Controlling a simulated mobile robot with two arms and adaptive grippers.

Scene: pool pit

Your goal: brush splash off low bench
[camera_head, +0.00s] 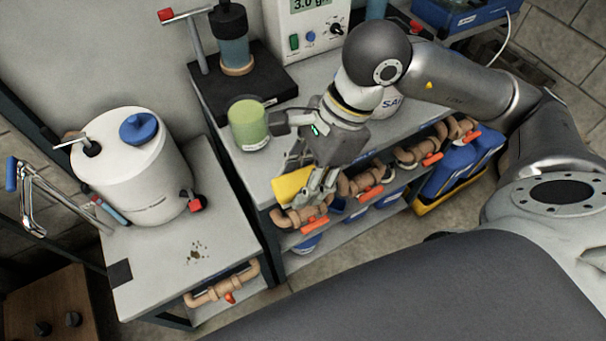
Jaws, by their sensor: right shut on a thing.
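The low bench (150,300) stands at the left with a pale grey top. The splash (196,252) is a small patch of brown specks on its front part, in the open. My right gripper (310,175) is shut on a yellow sponge-like piece (292,186). It holds the piece near the front edge of the higher bench, to the right of the splash and apart from it. The fingers hide part of the piece. My left gripper is not in view.
A white tank (135,168) with a blue cap stands on the low bench behind the splash. The higher bench (255,180) bears a green jar (249,125), a stand (235,75) and a meter (305,30). Pipes with orange handles (370,192) sit below.

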